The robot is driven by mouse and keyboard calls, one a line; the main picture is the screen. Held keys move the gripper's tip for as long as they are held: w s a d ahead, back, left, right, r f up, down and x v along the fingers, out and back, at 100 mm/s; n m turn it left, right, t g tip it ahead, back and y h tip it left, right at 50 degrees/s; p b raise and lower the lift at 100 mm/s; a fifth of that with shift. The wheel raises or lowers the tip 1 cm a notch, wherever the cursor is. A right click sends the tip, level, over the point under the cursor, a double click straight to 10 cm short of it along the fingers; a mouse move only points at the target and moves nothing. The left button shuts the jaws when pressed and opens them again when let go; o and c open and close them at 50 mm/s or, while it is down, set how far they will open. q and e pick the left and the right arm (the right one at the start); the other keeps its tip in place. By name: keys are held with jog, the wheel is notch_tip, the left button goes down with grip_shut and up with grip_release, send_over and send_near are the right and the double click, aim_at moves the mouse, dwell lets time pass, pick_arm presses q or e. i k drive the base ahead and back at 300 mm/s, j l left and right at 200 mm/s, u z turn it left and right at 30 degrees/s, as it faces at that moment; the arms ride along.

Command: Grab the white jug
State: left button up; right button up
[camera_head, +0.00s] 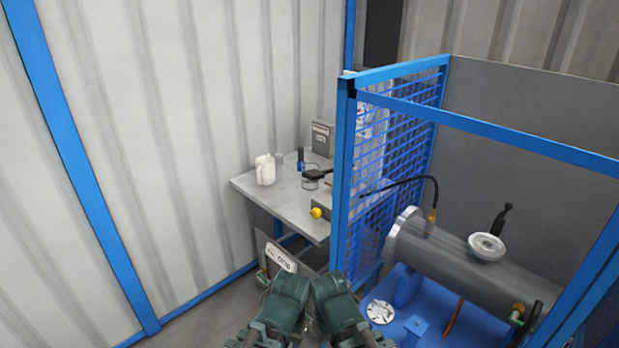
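The white jug (265,170) stands upright on the left part of a grey worktable, near the wall. Two dark green parts of my arms show side by side at the bottom middle, well below and in front of the table and apart from the jug. I can make out no gripper fingers on either arm. Nothing touches or covers the jug.
A blue mesh cage (398,140) around a machine with a grey cylinder (470,262) blocks the right side.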

aim_at(265, 165)
jog(key=i+j+u, duration=0.5)
jog(key=u, duration=0.2)
jog(key=i+j+u, duration=0.1)
jog(key=i+u, duration=0.25)
jog(key=i+j+u, duration=0.15)
jog(key=i, duration=0.35)
jog(key=i+z, duration=0.5)
jog(key=z, duration=0.25)
jog(key=i+l+z, duration=0.1)
jog(key=i+z, duration=0.15)
jog(key=z, duration=0.15)
jog(key=i+z, duration=0.2)
jog(key=z, duration=0.25)
jog(key=i+z, duration=0.25)
jog(key=z, duration=0.15)
